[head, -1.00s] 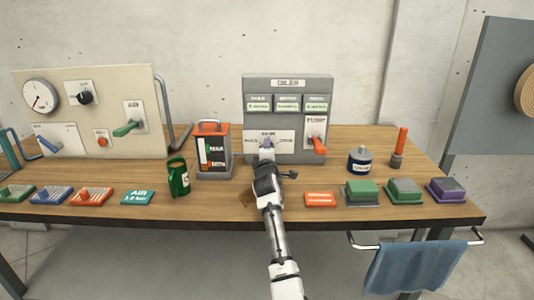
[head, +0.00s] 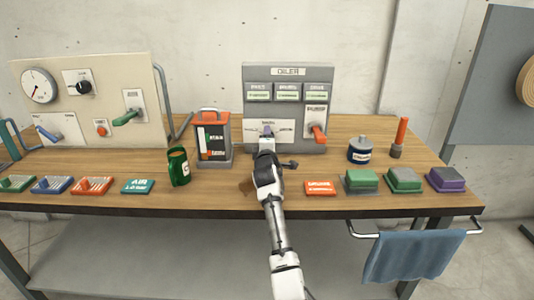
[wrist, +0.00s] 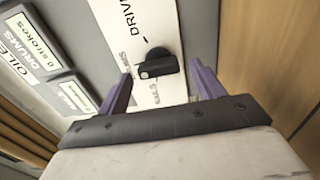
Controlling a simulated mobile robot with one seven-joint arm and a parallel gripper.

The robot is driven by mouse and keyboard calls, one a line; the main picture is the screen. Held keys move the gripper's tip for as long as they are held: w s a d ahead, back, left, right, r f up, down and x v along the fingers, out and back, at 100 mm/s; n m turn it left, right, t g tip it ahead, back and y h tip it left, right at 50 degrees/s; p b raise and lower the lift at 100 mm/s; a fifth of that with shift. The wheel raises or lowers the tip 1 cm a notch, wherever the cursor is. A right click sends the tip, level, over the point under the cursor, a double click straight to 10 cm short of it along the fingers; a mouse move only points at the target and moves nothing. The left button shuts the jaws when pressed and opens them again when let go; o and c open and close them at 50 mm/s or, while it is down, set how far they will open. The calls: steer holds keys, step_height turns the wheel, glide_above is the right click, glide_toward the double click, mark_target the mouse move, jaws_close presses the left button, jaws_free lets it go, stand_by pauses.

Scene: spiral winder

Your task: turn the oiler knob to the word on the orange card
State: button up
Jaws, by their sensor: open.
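The grey oiler panel (head: 260,72) stands at the back middle of the table in the head view. Its black knob (wrist: 158,65) sits on a white label plate (wrist: 140,18) in the wrist view. One word on the plate reads "DRIVE"; another is partly hidden by the knob. My gripper (wrist: 160,75) is open, with one purple finger on each side of the knob and visible gaps between. In the head view my gripper (head: 267,133) is in front of the plate and hides the knob. The orange card (head: 320,187) lies at the table's front; its word is too small to read.
An orange pump lever (head: 319,134) is on the panel just right of my gripper. A lantern-like box (head: 213,140) and a green can (head: 179,167) stand to the left. A blue can (head: 360,150) and several coloured blocks are to the right.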

steer(key=s+b, duration=0.2)
steer(key=s, duration=1.1)
